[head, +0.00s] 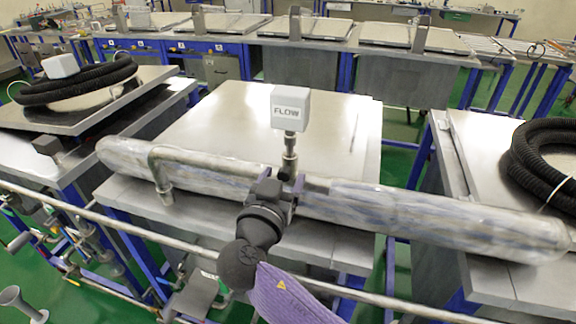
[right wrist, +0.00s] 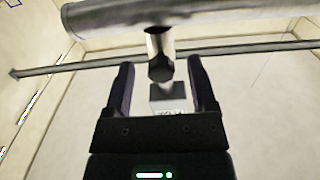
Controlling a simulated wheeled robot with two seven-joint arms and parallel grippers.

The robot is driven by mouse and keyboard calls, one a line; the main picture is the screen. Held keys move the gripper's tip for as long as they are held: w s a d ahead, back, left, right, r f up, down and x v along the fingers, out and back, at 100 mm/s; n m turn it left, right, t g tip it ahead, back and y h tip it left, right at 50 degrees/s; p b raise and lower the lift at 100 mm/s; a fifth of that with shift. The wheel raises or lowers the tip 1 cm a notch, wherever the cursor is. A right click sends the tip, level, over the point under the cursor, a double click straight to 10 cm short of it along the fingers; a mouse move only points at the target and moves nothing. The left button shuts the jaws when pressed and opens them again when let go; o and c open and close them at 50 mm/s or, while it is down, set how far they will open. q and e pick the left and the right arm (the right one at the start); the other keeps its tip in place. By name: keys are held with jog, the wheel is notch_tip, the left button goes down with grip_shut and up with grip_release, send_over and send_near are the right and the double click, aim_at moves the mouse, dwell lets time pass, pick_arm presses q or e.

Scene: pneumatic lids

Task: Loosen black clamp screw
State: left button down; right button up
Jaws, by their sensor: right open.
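The black clamp screw (right wrist: 161,70) shows in the right wrist view as a dark faceted head on a shiny metal stem. In the head view a small black part (head: 285,173) at the foot of the FLOW stem seems to be the same screw, partly hidden by my gripper. My right gripper (head: 282,181) is open in front of the pipe. In the right wrist view its two fingers (right wrist: 161,66) stand on either side of the screw head, with gaps. I cannot tell the depth between them. My left gripper is not in view.
A white FLOW box (head: 290,108) tops the stem. A long metal pipe (head: 410,215) crosses the grey lid (head: 225,125), and a bent tube (head: 158,170) stands at its left. A thin rail (head: 200,242) runs in front. Black hoses (head: 535,150) lie on side lids.

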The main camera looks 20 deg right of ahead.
jog(key=shift+s+a, duration=0.1)
jog(key=shift+s, duration=0.05)
jog(key=shift+c, duration=0.8)
grip_shut()
jog(key=shift+n, duration=0.4)
jog(key=n+p, duration=0.1)
jog(key=n, duration=0.3)
jog(key=shift+r+n, duration=0.1)
jog(key=shift+n, duration=0.3)
jog(key=shift+n+p, duration=0.35)
jog(key=shift+n, duration=0.55)
jog(key=shift+n+p, duration=0.35)
jog(key=shift+n, duration=0.55)
jog(key=n+p, duration=0.1)
jog(key=n, duration=0.1)
jog(key=shift+r+n, duration=0.1)
jog(key=shift+n, duration=0.3)
jog(key=n+p, duration=0.2)
jog(key=n, duration=0.3)
jog(key=shift+p, duration=0.35)
pick_arm(q)
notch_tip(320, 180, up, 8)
jog(key=p, duration=0.2)
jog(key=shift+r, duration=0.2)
pick_arm(e)
jog(key=n, duration=0.5)
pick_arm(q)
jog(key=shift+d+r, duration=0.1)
pick_arm(e)
jog(key=shift+n, duration=0.4)
